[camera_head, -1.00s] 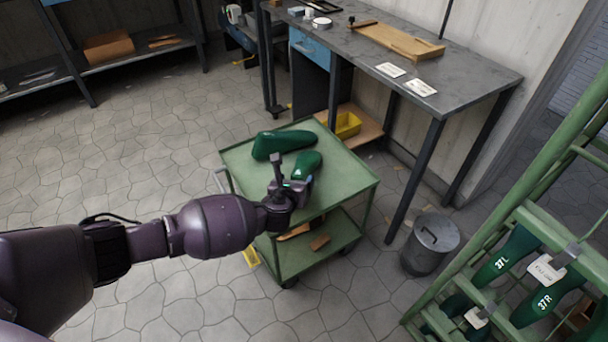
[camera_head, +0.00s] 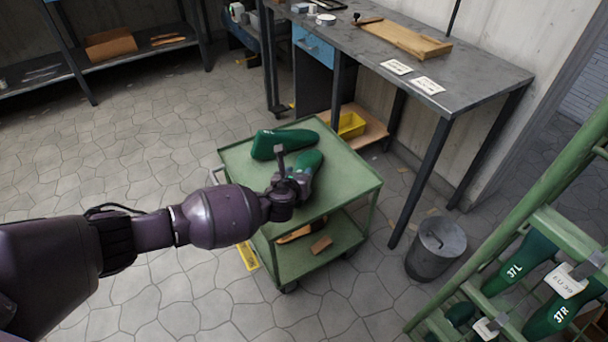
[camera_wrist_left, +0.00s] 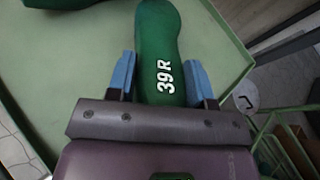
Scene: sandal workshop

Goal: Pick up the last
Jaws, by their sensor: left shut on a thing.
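A green shoe last marked 39R (camera_wrist_left: 165,45) lies between the blue fingers of my left gripper (camera_wrist_left: 160,78) in the left wrist view. The fingers are shut on its narrower part. In the head view this last (camera_head: 311,161) is at the green cart's top, partly hidden by my left gripper (camera_head: 297,182). I cannot tell whether it still touches the cart top. A second green last (camera_head: 284,142) lies beside it on the cart, and its edge shows at the top left of the wrist view. My right gripper is not in view.
The green cart (camera_head: 345,185) has brown pieces on its lower shelf. A grey workbench (camera_head: 455,75) stands behind it, a metal bin (camera_head: 436,248) to its right. A green rack (camera_head: 545,225) with hanging lasts is at the right. Floor at left is clear.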

